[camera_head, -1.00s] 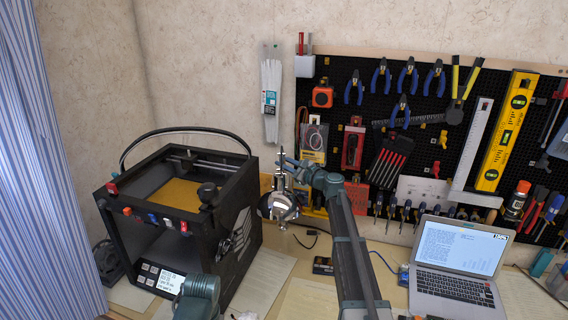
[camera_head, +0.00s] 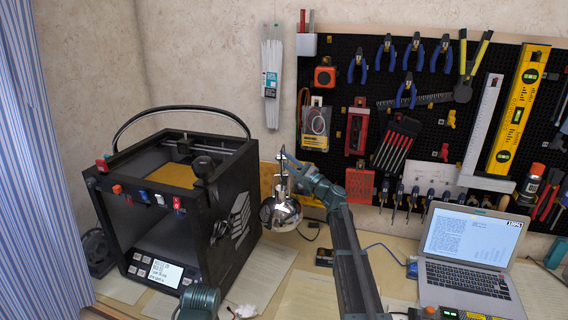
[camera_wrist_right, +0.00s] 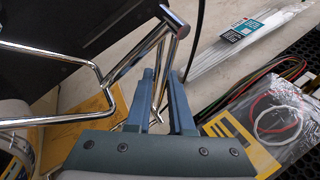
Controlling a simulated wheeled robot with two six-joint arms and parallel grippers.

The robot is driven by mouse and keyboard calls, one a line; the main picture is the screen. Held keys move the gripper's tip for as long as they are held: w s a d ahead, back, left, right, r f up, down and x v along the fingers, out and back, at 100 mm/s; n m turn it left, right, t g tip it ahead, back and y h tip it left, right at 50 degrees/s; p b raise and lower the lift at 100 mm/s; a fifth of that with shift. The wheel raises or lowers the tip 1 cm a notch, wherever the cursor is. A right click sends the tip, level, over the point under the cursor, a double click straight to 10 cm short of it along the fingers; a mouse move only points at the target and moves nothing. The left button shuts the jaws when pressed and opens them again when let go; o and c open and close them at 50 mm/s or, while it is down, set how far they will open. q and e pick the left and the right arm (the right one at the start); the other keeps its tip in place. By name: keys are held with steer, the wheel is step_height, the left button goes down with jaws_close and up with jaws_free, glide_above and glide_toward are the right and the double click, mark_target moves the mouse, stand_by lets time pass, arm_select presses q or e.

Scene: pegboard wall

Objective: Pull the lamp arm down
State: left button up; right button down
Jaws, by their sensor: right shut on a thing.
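The chrome lamp shade (camera_head: 281,213) hangs in front of the right side of the black printer. The thin metal lamp arm (camera_wrist_right: 150,45) crosses the right wrist view, with a round crossbar at its upper end. My right gripper (camera_head: 283,168) is above the shade. Its two teal fingers (camera_wrist_right: 165,95) are shut on the lamp arm, with a thin rod between them. The exact contact is partly hidden by the fingers. My left gripper is out of view; only a teal part of my left arm shows at the bottom.
The black printer (camera_head: 240,225) stands left of the lamp. An open laptop (camera_head: 466,240) is on the desk (camera_head: 330,285) at right. The tool-filled pegboard (camera_head: 340,85) covers the wall behind. Papers and small items lie on the desk near my right arm.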

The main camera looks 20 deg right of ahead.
steer(key=shift+d, duration=0.3)
steer(key=c, duration=1.2)
jaws_free()
steer(key=shift+o, duration=1)
steer(key=shift+s+d, duration=0.1)
steer(key=b+v, duration=0.4)
steer(key=v, duration=0.9)
steer(key=shift+s, duration=0.35)
steer(key=shift+d+f, duration=0.1)
steer(key=shift+f, duration=0.05)
